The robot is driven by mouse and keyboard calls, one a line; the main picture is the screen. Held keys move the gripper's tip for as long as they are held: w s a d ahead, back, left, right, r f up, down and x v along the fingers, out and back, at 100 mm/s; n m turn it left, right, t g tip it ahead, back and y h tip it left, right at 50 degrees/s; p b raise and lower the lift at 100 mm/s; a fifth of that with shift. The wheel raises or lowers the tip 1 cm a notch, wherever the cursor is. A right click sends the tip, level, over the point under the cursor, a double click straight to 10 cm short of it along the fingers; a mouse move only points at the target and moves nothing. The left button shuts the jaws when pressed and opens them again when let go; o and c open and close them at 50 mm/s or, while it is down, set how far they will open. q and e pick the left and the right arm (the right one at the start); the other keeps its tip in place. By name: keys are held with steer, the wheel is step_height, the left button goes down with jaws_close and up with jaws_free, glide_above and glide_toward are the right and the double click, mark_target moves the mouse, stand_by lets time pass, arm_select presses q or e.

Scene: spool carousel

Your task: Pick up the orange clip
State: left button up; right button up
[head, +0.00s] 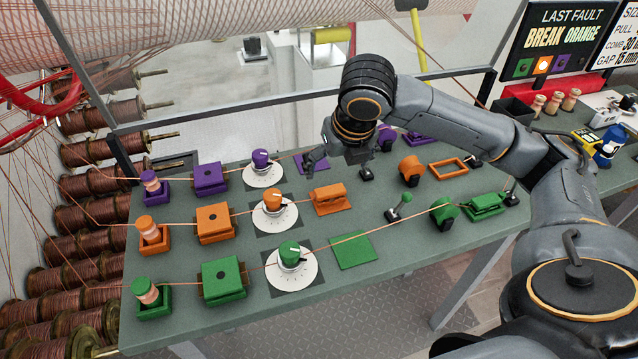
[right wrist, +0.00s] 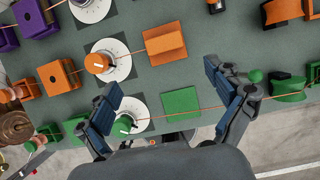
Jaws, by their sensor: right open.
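The orange clip (head: 330,196) is a small block lying on the orange pad in the middle row of the bench. In the right wrist view, the clip (right wrist: 165,42) lies beyond and between my fingertips, apart from both. My right gripper (head: 345,156) hangs above the bench, just behind the clip in the head view. Its two fingers are spread and empty in the right wrist view (right wrist: 163,80). The arm hides part of the purple row behind it. My left gripper is in neither view.
An orange dial (head: 273,202) stands left of the clip, and an empty orange frame (head: 448,168) lies to the right. A bare green pad (head: 353,250) is in front. A green lever (head: 402,202) stands upright nearby. Thin copper wires run across the rows.

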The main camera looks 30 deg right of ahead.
mark_target(332, 194)
steer(key=x, duration=0.5)
steer(key=s+p+x, duration=0.1)
steer(key=x, duration=0.2)
steer(key=shift+d+f, duration=0.2)
steer(key=shift+f, duration=0.3)
steer(key=x, duration=0.3)
steer(key=shift+w+d+f, duration=0.15)
steer(key=shift+f, duration=0.25)
steer(key=c, duration=1.3)
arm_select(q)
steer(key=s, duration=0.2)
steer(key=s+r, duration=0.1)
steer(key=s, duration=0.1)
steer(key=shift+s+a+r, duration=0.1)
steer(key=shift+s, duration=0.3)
arm_select(e)
steer(key=shift+r, duration=0.1)
